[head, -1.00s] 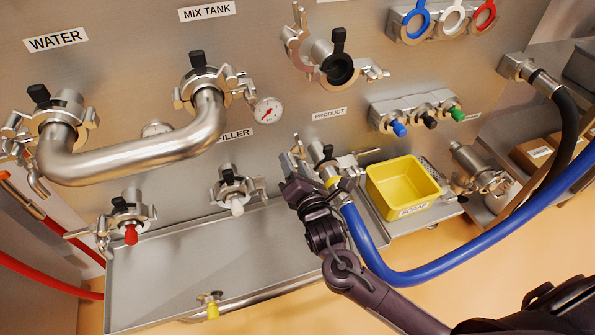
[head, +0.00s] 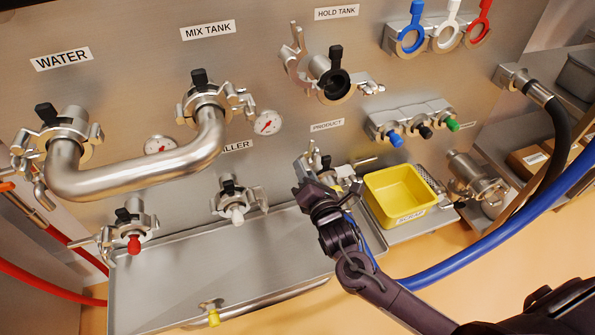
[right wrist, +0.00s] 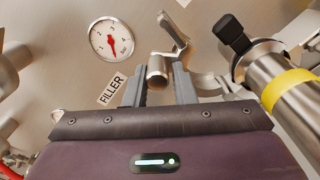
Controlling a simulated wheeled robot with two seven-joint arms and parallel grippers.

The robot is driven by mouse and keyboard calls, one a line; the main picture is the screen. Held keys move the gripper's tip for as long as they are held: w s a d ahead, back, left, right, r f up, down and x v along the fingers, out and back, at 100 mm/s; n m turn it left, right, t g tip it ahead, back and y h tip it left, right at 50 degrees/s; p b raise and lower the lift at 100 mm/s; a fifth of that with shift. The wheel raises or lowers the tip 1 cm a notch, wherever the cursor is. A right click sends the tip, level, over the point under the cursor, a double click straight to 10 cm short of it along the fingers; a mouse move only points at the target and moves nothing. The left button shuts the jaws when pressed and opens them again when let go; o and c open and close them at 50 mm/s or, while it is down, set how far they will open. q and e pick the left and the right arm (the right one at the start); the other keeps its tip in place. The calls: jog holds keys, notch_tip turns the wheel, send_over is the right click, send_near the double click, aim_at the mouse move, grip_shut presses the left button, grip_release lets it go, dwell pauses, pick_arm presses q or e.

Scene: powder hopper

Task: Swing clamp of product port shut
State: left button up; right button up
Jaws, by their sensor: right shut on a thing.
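The product port (head: 328,162) is below the PRODUCT label, partly hidden behind my right gripper (head: 308,172). In the right wrist view, a hose end with a yellow band (right wrist: 290,90) and a black knob (right wrist: 232,36) sits at the port. The clamp's steel swing part (right wrist: 176,38) stands out to the left of it, apart from the hose end. My right gripper (right wrist: 157,88) has its two fingers on either side of this part's round end (right wrist: 157,68) and is shut on it. Another clamp arm (head: 366,161) points right. My left gripper is out of view.
A yellow bin (head: 396,192) stands just right of the port, on a small shelf. The blue hose (head: 470,255) sweeps along the lower right. The filler port (head: 234,198) is to the left, above a steel tray (head: 180,285). The hold tank port (head: 333,80) is above.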

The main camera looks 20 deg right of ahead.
jog(key=shift+w+d+r, duration=0.15)
jog(key=shift+d+r, duration=0.05)
jog(key=shift+r, duration=0.2)
jog(key=shift+w+d+r, duration=0.1)
jog(key=shift+d+r, duration=0.05)
jog(key=shift+r, duration=0.25)
jog(key=shift+c, duration=0.3)
jog(key=shift+d, duration=0.1)
jog(key=shift+d+r+p, duration=0.2)
jog(key=shift+d+p, duration=0.25)
jog(key=shift+d, duration=0.25)
jog(key=shift+c, duration=0.2)
jog(key=shift+w+d+p, duration=0.15)
jog(key=shift+d+p, duration=0.15)
jog(key=shift+d, duration=0.65)
jog(key=shift+w+d+f, duration=0.15)
jog(key=shift+d+f, duration=0.05)
jog(key=shift+f, duration=0.05)
jog(key=shift+f, duration=0.1)
